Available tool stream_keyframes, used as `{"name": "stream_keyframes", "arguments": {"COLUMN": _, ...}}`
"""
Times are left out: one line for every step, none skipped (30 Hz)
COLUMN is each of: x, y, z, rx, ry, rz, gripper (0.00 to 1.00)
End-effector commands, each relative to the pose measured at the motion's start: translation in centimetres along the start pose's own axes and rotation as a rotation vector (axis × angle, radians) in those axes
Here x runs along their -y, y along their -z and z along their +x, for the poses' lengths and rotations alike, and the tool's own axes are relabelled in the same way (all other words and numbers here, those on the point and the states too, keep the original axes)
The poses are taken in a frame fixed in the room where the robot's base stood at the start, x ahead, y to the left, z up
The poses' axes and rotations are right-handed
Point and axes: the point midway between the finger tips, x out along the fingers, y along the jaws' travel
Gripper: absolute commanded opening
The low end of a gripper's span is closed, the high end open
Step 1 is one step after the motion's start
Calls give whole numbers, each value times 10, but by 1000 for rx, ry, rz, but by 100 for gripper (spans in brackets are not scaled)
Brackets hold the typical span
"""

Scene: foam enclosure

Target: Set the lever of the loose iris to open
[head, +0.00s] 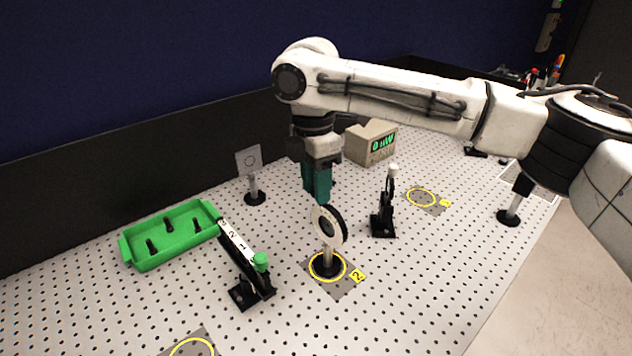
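The iris (328,226) is a pale round ring with a dark rim on a short post. Its black base stands inside the yellow ring of the mat marked 2 (343,289). The iris faces the front left, and its post looks upright. My gripper (318,198) points down with teal fingers, just above and slightly left of the iris's top edge. The fingers overlap in this view, so their gap is hidden. I cannot tell whether they touch the iris. The lever is too small or hidden to make out, so its setting does not show.
A black clamp with a green knob (261,262) and numbered arm stands left; one with a white knob (393,170) stands right. A green tray (128,250) holds several black pieces. Behind are a card on a post (249,160) and a display box (370,142). The front right board is clear.

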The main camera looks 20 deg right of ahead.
Motion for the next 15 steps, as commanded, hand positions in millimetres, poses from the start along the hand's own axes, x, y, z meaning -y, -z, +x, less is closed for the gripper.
{"name": "stream_keyframes", "arguments": {"x": 0, "y": 0, "z": 0, "rx": 0, "ry": 0, "rz": 0, "gripper": 33}}
{"name": "stream_keyframes", "arguments": {"x": 0, "y": 0, "z": 0, "rx": 0, "ry": 0, "rz": 0, "gripper": 30}}
{"name": "stream_keyframes", "arguments": {"x": 0, "y": 0, "z": 0, "rx": 0, "ry": 0, "rz": 0, "gripper": 26}}
{"name": "stream_keyframes", "arguments": {"x": 0, "y": 0, "z": 0, "rx": 0, "ry": 0, "rz": 0, "gripper": 23}}
{"name": "stream_keyframes", "arguments": {"x": 0, "y": 0, "z": 0, "rx": 0, "ry": 0, "rz": 0, "gripper": 21}}
{"name": "stream_keyframes", "arguments": {"x": 0, "y": 0, "z": 0, "rx": 0, "ry": 0, "rz": 0, "gripper": 17}}
{"name": "stream_keyframes", "arguments": {"x": 0, "y": 0, "z": 0, "rx": 0, "ry": 0, "rz": 0, "gripper": 14}}
{"name": "stream_keyframes", "arguments": {"x": 0, "y": 0, "z": 0, "rx": 0, "ry": 0, "rz": 0, "gripper": 11}}
{"name": "stream_keyframes", "arguments": {"x": 0, "y": 0, "z": 0, "rx": 0, "ry": 0, "rz": 0, "gripper": 7}}
{"name": "stream_keyframes", "arguments": {"x": 0, "y": 0, "z": 0, "rx": 0, "ry": 0, "rz": 0, "gripper": 4}}
{"name": "stream_keyframes", "arguments": {"x": 0, "y": 0, "z": 0, "rx": 0, "ry": 0, "rz": 0, "gripper": 1}}
{"name": "stream_keyframes", "arguments": {"x": 0, "y": 0, "z": 0, "rx": 0, "ry": 0, "rz": 0, "gripper": 0}}
{"name": "stream_keyframes", "arguments": {"x": 0, "y": 0, "z": 0, "rx": 0, "ry": 0, "rz": 0, "gripper": 0}}
{"name": "stream_keyframes", "arguments": {"x": 0, "y": 0, "z": 0, "rx": 0, "ry": 0, "rz": 0, "gripper": 0}}
{"name": "stream_keyframes", "arguments": {"x": 0, "y": 0, "z": 0, "rx": 0, "ry": 0, "rz": 0, "gripper": 0}}
